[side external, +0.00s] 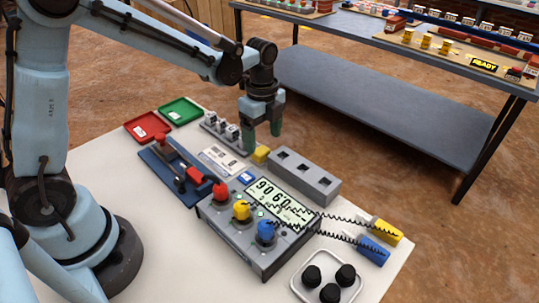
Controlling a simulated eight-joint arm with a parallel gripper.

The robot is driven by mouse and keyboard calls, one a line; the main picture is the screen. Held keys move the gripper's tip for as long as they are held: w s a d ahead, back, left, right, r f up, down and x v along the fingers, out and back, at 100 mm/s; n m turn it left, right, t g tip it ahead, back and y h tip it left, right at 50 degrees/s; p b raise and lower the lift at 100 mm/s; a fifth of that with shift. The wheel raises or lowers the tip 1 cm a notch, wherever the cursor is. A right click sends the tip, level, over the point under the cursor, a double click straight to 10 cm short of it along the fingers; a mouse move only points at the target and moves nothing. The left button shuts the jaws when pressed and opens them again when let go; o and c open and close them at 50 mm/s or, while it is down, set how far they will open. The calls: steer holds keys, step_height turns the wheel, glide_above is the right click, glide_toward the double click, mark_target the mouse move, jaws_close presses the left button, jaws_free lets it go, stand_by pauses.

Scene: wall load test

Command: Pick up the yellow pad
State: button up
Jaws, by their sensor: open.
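A small yellow block (261,154), which looks like the yellow pad, sits on the white table between a row of small grey switches and a grey slotted block. My gripper (262,136) points down just above it, with its two green-tipped fingers apart and nothing visible between them. The fingertips appear slightly above and behind the block; whether they touch it cannot be told from this one view.
The grey slotted block (304,176) stands close on the right. The switch row (222,131) is close on the left. A meter box (258,236) with coloured knobs, a blue lever unit (183,178), red (147,127) and green (180,110) trays, and a white tray (300,290) with black knobs surround it.

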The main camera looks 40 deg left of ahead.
mark_target(261, 150)
steer(key=shift+s+a+f, duration=0.1)
steer(key=shift+f, duration=1.15)
steer(key=shift+s+a+f, duration=0.1)
steer(key=shift+f, duration=1.15)
steer(key=c, duration=1.2)
steer(key=shift+r, duration=0.15)
steer(key=shift+r, duration=0.55)
steer(key=r, duration=0.2)
steer(key=d+r, duration=0.1)
steer(key=shift+s+r, duration=0.15)
steer(key=shift+s, duration=0.15)
steer(key=s+d+r, duration=0.2)
steer(key=d, duration=0.1)
steer(key=s+d+r, duration=0.1)
steer(key=d+r, duration=0.1)
steer(key=d, duration=0.1)
steer(key=s+d+r, duration=0.2)
steer(key=d, duration=0.1)
steer(key=shift+s+r, duration=0.15)
steer(key=shift+s, duration=0.2)
